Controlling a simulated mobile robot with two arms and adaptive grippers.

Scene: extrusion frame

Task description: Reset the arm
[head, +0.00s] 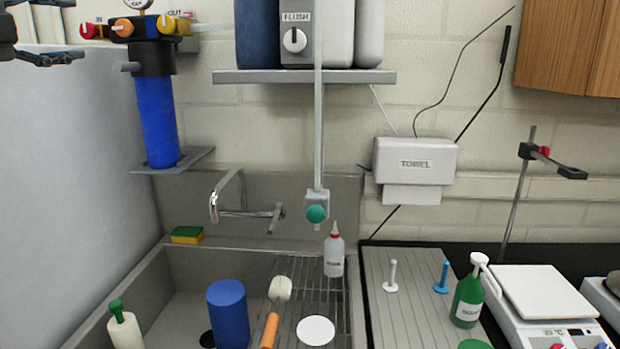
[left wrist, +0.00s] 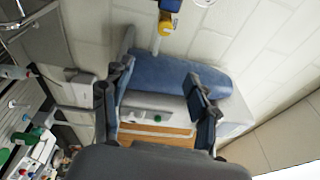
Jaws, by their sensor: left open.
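My left gripper (head: 48,57) shows at the top left corner of the head view, dark and partly cut off by the frame edge. It is high up, left of the blue filter housing (head: 160,120) and apart from it. In the left wrist view the two dark fingers of the left gripper (left wrist: 159,82) are spread wide with nothing held between them. A large blue rounded body (left wrist: 170,72) and a pale box lie beyond the fingers. My right gripper is not in either view.
A sink with a faucet (head: 245,212), blue cylinder (head: 228,315), sponge (head: 187,234) and squeeze bottle (head: 334,255) is below. A shelf (head: 300,76) holds tanks. A towel dispenser (head: 415,160), green bottle (head: 467,300) and scale (head: 541,292) are to the right.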

